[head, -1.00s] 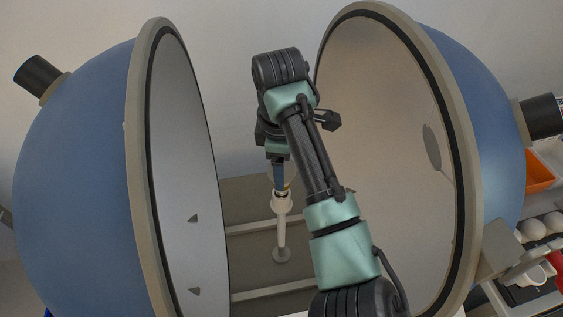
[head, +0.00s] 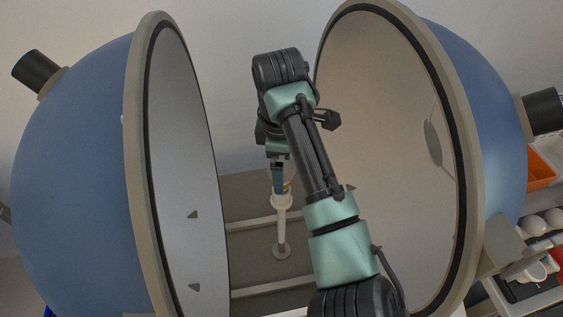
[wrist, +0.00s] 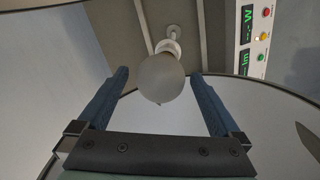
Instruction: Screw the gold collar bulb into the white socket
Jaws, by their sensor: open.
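The bulb (wrist: 160,77) shows in the wrist view as a pale round globe, seen from its top end. It lies between the two spread blue fingers of my gripper (wrist: 160,88), with gaps on both sides. The white socket (wrist: 170,46) is behind the globe, in line with it; the joint between them is hidden. In the head view the white socket (head: 282,203) stands on a slim post, and my gripper (head: 279,180) is right above it. A small gold band (head: 287,187) shows beside the fingers; I cannot tell how deep it sits.
Two blue half-spheres, left (head: 75,170) and right (head: 500,130), stand open around my arm. A readout panel (wrist: 255,38) shows dashes beside W and lm. Trays at the right hold white bulbs (head: 533,228) and an orange bin (head: 540,172).

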